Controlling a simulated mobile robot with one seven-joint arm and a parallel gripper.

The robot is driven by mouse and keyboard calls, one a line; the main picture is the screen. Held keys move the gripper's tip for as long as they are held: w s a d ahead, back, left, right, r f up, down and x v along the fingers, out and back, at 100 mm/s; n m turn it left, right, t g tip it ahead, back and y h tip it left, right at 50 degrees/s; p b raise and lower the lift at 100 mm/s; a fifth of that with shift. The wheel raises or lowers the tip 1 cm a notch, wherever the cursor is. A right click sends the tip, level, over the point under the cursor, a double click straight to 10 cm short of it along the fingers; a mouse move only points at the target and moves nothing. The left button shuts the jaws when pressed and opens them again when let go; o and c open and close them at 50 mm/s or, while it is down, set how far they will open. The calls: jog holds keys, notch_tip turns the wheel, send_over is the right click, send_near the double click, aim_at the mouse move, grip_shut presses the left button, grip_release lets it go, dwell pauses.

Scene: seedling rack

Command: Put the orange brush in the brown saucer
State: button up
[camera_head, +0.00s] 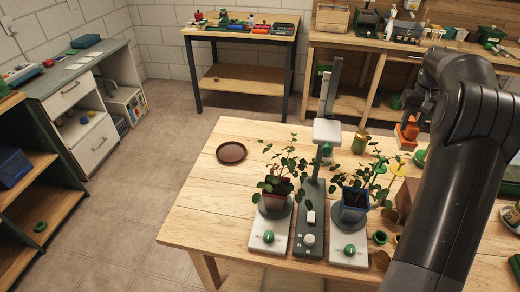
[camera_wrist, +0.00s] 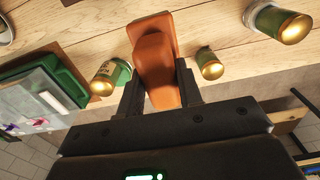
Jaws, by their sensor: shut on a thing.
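The brown saucer (camera_head: 232,152) lies flat and empty on the left part of the wooden table. The orange brush (camera_head: 407,136) is at the right side of the table, below my gripper (camera_head: 413,104). In the wrist view, my gripper (camera_wrist: 157,78) is shut on the orange brush (camera_wrist: 154,45), with a dark finger on each side of it. The brush's far end reaches over the wooden surface; whether it touches the surface cannot be told. The saucer is not visible in the wrist view.
Two potted plants on grey stands (camera_head: 270,227) and a tall post (camera_head: 330,90) stand between the brush and the saucer. A brass cup (camera_head: 360,144) is near the table's back. Green tins with gold ends (camera_wrist: 210,66) sit close around the brush. The table around the saucer is clear.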

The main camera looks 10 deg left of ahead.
jog(key=r, duration=0.5)
jog(key=a+r, duration=0.1)
jog(key=r, duration=0.2)
jog(key=shift+w, duration=0.15)
jog(key=s+a+n, duration=0.2)
jog(key=a+n, duration=0.7)
jog(key=a, duration=1.3)
jog(key=s+a+n, duration=0.2)
jog(key=a+n, duration=0.7)
jog(key=a, duration=1.4)
notch_tip(320, 180, down, 11)
jog(key=a+f, duration=1.1)
jog(key=shift+w+f, duration=0.15)
jog(key=shift+w, duration=0.2)
